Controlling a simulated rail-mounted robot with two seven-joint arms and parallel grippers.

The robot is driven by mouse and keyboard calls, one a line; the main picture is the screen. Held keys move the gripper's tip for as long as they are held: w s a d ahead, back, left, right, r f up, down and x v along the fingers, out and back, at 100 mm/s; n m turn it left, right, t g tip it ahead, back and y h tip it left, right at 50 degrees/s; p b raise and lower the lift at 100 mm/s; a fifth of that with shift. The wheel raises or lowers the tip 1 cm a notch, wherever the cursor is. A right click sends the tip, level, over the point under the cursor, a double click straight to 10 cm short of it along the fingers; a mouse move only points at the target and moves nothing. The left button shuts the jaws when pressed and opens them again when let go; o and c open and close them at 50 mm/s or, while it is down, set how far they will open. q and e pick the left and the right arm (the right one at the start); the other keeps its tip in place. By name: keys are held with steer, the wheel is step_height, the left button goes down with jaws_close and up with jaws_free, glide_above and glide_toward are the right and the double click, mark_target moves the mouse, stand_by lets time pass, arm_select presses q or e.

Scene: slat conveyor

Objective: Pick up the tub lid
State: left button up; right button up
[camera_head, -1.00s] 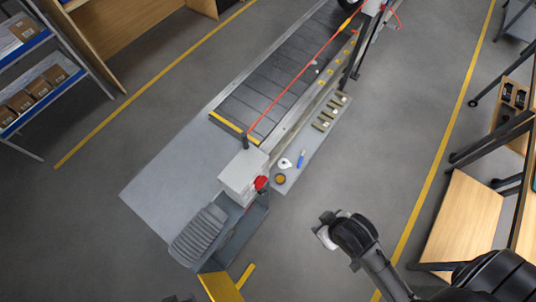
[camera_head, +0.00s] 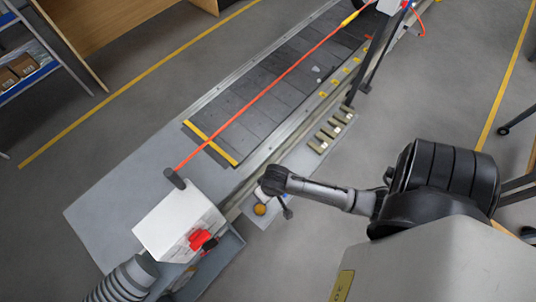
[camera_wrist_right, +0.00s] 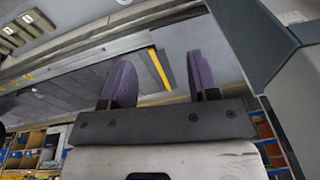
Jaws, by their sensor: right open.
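A small round orange-yellow piece (camera_head: 260,209), too small to identify surely as the tub lid, lies on the grey shelf strip beside the conveyor. My right arm reaches in from the right in the head view, and its hand (camera_head: 276,182) is just above that piece, hiding part of the strip. In the right wrist view my right gripper (camera_wrist_right: 162,82) is open, with its two purple-padded fingers apart and nothing between them. No lid shows in the wrist view. A bit of blue shows beside the hand. My left gripper is not in view.
The slat conveyor (camera_head: 280,85) runs diagonally, with a red cord above it. A white box with a red button (camera_head: 180,222) stands left of the hand.

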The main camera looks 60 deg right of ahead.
steer(key=w+d+f+m+b, duration=0.3)
steer(key=d+f+b, duration=0.3)
steer(key=f+b, duration=0.6)
steer(key=w+d+f+m+g+b, duration=0.1)
steer(key=w+d+f+m+b, duration=0.2)
steer(key=f+b, duration=0.9)
steer(key=w+d+f+m+b, duration=0.3)
steer(key=d+f+m+b, duration=0.3)
steer(key=f, duration=2)
steer(key=shift+w+d+g+b, duration=0.2)
steer(key=shift+d+b, duration=0.6)
steer(key=shift+b, duration=0.95)
steer(key=shift+w+d+g+b, duration=0.2)
steer(key=shift+d+b, duration=0.55)
steer(key=shift+b, duration=1)
step_height(320, 180, down, 5)
steer(key=b, duration=0.5)
steer(key=shift+s+a+f, duration=0.1)
steer(key=shift+f, duration=0.05)
steer(key=shift+c, duration=0.4)
steer(key=c, duration=0.9)
jaws_close()
